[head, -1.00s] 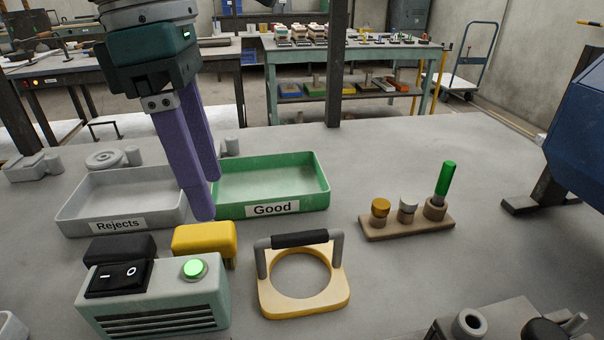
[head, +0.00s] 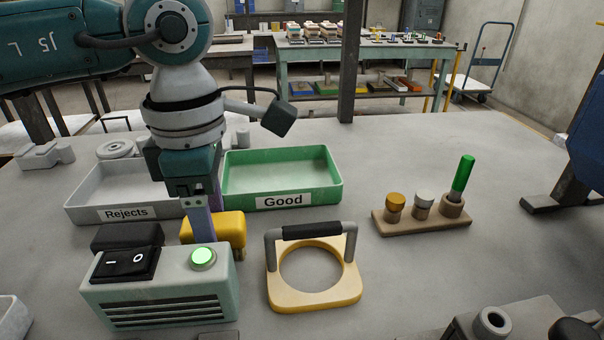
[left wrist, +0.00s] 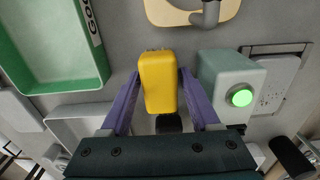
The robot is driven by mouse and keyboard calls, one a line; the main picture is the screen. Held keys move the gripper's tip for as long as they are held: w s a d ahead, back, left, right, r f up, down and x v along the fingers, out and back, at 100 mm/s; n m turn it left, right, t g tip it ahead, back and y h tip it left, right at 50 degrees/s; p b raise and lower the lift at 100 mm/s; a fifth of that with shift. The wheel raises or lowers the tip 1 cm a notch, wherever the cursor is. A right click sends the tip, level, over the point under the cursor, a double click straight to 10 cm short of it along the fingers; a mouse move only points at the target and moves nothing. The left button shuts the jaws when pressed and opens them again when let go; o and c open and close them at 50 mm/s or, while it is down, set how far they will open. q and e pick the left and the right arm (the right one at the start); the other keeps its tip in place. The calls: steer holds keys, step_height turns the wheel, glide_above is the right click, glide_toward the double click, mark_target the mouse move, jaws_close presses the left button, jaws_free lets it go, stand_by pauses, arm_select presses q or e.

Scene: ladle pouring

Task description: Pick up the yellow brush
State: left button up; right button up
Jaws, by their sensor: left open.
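The yellow brush (head: 226,228) lies on the grey table behind the green-lit switch box and in front of the trays. In the left wrist view the yellow brush (left wrist: 158,78) is between my left gripper's two purple fingers, with its bristles just showing at the far end. My left gripper (head: 203,228) points down over it, and in the left wrist view the gripper (left wrist: 159,84) is open around it. I cannot tell whether the fingers touch it. My right gripper is not in view.
A black block (head: 128,236) sits left of the brush, and the switch box (head: 165,295) stands close in front. The Rejects tray (head: 90,215) and green Good tray (head: 238,205) are behind. A handled ring plate (head: 350,290) and a wooden stand (head: 420,225) are at right.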

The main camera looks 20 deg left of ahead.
arm_select(q)
steer(key=shift+c, duration=0.4)
jaws_close()
step_height(320, 180, up, 20)
steer(key=p, duration=0.2)
stand_by(0.4)
